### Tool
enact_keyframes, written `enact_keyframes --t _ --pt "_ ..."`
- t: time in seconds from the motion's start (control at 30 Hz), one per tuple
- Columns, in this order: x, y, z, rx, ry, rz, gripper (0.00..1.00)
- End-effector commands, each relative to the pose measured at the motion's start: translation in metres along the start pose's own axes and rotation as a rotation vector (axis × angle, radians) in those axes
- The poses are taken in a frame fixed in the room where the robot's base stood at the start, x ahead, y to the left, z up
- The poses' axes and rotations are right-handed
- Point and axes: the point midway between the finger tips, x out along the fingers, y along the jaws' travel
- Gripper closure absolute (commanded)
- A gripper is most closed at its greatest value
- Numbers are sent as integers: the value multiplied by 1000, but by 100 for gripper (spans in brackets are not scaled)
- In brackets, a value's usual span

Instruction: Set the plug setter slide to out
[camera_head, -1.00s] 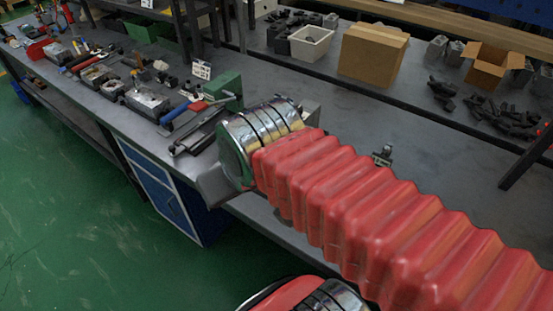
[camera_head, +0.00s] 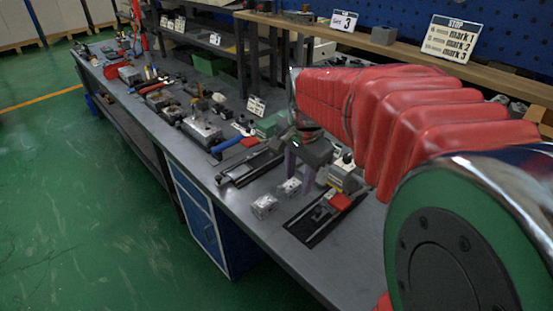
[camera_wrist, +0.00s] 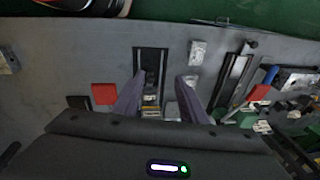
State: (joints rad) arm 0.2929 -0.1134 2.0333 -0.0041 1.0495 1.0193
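A black slide rail (camera_head: 310,224) lies on the bench near its front edge, with a red block (camera_head: 341,201) beside it; no label shows that it is the plug setter. In the wrist view the rail (camera_wrist: 150,65) runs up from between my fingers, with the red block (camera_wrist: 104,94) to its left. A small yellowish and grey block (camera_wrist: 150,105) sits at the rail's lower end. My gripper (camera_wrist: 160,76) is open and points down above the bench, its two purple-grey fingers either side of the rail's lower part. Contact cannot be told. My gripper also shows in the head view (camera_head: 298,182).
Small metal blocks (camera_head: 264,206) stand left of the rail. Several tools and fixtures crowd the bench beyond. A shelf with signs (camera_head: 452,39) runs behind.

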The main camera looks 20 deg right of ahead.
Motion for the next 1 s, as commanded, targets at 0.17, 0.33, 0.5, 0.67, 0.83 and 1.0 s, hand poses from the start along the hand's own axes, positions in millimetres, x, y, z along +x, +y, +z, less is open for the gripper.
enact_keyframes --t 0.17,0.33,0.5,0.67,0.83,1.0 --pt "26 -7 -41 260 -23 64 62" --pt "51 -9 -77 498 -35 122 62" --pt "70 -8 -100 661 -38 161 62" --pt "75 -7 -107 711 -38 172 62" --pt "75 -7 -107 710 -38 172 62" --pt "76 -7 -106 709 -38 172 62"
